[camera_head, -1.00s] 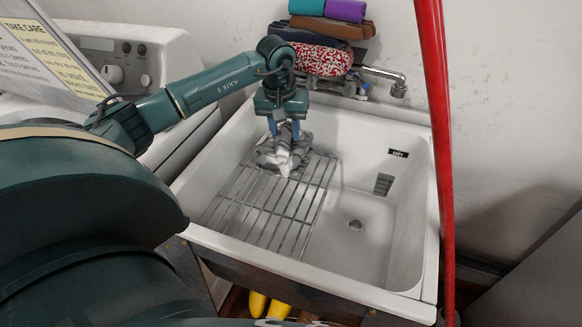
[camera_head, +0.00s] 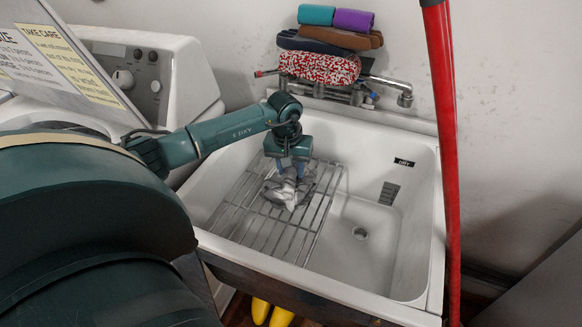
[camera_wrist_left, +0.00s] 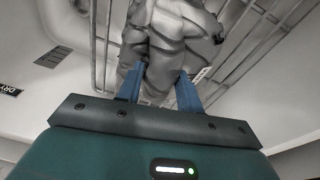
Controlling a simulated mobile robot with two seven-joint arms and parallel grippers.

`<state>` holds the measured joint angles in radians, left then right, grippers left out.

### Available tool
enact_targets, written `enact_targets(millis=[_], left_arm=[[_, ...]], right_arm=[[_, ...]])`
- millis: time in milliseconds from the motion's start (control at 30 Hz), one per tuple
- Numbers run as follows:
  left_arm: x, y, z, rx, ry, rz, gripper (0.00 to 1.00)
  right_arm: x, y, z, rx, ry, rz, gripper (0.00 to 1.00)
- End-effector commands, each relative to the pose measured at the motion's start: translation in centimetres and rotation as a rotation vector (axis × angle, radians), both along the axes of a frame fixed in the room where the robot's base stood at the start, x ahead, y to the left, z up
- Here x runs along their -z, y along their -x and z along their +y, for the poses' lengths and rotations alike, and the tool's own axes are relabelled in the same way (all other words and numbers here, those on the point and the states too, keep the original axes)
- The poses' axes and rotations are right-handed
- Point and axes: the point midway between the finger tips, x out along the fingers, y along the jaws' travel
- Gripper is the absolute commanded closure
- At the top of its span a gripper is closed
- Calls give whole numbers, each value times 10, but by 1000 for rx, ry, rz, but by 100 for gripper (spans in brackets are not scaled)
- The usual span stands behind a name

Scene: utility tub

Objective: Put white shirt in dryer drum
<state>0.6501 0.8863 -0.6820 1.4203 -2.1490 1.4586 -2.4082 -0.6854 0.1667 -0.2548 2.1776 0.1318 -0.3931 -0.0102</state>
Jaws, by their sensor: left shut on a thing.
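The white shirt (camera_head: 287,192) is a crumpled grey-white bundle over the wire rack in the utility tub. My left gripper (camera_head: 289,170) points down and is shut on the shirt's upper part. In the left wrist view, the shirt (camera_wrist_left: 172,45) bunches between and beyond the two blue fingers of the gripper (camera_wrist_left: 160,85). I cannot tell whether its lower folds touch the rack. A white machine (camera_head: 185,70) with knobs stands at the left; its front and any drum opening are hidden. My right gripper is not in view.
The wire rack (camera_head: 300,235) covers the left part of the white tub (camera_head: 408,262); the right part is bare around the drain. A tap (camera_head: 404,98) and folded cloths (camera_head: 320,68) are at the back. A red pole (camera_head: 443,130) stands at the right.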

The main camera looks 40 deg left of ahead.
Motion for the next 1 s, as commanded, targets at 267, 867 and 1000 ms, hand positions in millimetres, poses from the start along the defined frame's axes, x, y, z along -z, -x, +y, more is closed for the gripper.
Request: enact_targets(millis=[267, 867, 1000], left_arm=[[1, 0, 0, 0, 0, 0, 45], [-46, 4, 1, 2, -2, -7, 42], [-76, 9, 0, 2, -3, -5, 42]], right_arm=[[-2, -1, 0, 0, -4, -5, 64], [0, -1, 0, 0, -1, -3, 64], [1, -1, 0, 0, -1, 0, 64]])
